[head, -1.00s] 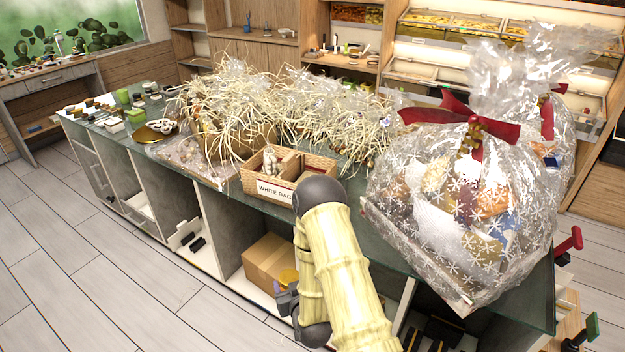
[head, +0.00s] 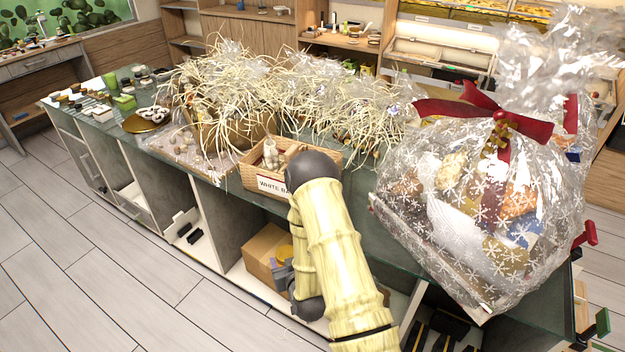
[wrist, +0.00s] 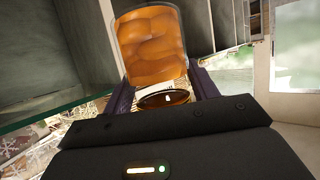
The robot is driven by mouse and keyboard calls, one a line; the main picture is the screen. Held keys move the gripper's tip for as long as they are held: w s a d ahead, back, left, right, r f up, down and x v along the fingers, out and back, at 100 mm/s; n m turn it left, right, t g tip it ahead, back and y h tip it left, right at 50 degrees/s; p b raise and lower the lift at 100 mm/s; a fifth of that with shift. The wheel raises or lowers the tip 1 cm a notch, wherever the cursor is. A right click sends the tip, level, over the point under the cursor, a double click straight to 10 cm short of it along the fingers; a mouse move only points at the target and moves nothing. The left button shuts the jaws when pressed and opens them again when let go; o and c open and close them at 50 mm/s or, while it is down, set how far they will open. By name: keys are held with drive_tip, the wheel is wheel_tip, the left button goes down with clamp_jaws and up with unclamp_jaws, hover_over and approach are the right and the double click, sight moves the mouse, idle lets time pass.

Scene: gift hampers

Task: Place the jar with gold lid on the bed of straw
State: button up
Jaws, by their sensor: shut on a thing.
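A jar with orange contents (wrist: 150,45) is between the fingers of my gripper (wrist: 163,85) in the wrist view; its dark, shiny lid end lies close to the palm. In the head view my gripper (head: 281,277) hangs low in front of the counter, partly hidden by my arm. A gold round patch (head: 285,251) shows beside it, probably part of the jar. Pale straw (head: 215,100) spills from a brown basket on the counter, with more straw (head: 340,105) to its right. Both lie above and beyond my gripper.
A labelled wooden box (head: 250,180) stands at the counter's front edge. A large wrapped hamper with a red bow (head: 480,200) fills the right side. A cardboard box (head: 262,258) sits on the shelf behind my gripper. The floor at left is clear.

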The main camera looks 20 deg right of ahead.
sight(285, 253)
drive_tip(key=r+p, duration=0.3)
drive_tip(key=shift+w+a+r, duration=0.1)
drive_tip(key=shift+a+r, duration=0.1)
drive_tip(key=shift+r, duration=0.1)
drive_tip(key=shift+a+f, duration=0.1)
drive_tip(key=shift+f, duration=0.35)
drive_tip(key=shift+w+r, duration=0.1)
drive_tip(key=shift+r, duration=0.1)
